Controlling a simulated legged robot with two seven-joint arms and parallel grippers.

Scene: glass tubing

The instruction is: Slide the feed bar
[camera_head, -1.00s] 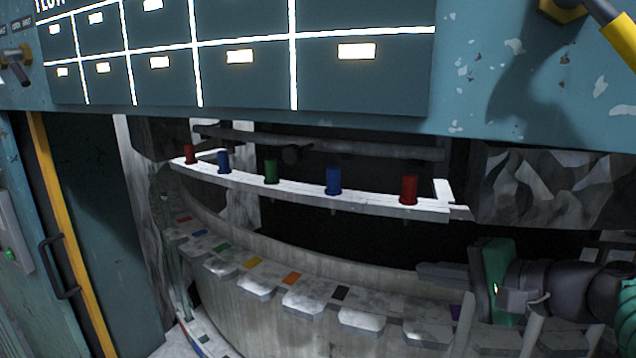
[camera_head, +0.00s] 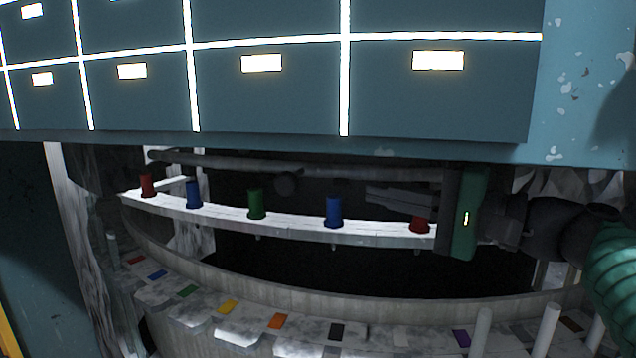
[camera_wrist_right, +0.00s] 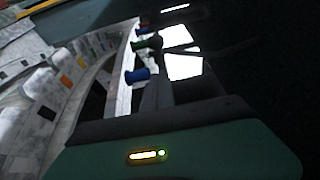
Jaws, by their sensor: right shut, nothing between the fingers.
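The feed bar (camera_head: 295,225) is a long, thin, pale curved bar with upright coloured pegs. From left to right in the head view, they are a red peg (camera_head: 148,186), a blue peg (camera_head: 194,195), a green peg (camera_head: 256,204), another blue peg (camera_head: 334,212) and a red peg (camera_head: 420,227). My right gripper (camera_head: 372,196) is shut and empty at the bar's right end. Its fingers point left, just above the bar, and hide the top of the right red peg. I cannot tell whether they touch it. The bar (camera_wrist_right: 124,88) also shows in the right wrist view. My left gripper is out of view.
Below the bar runs a curved stone ledge (camera_head: 350,292) with several coloured tags and blocks. A large lit panel (camera_head: 270,100) hangs close above. A dark pipe (camera_head: 240,163) runs behind the bar. Pale posts (camera_head: 547,330) stand at the lower right.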

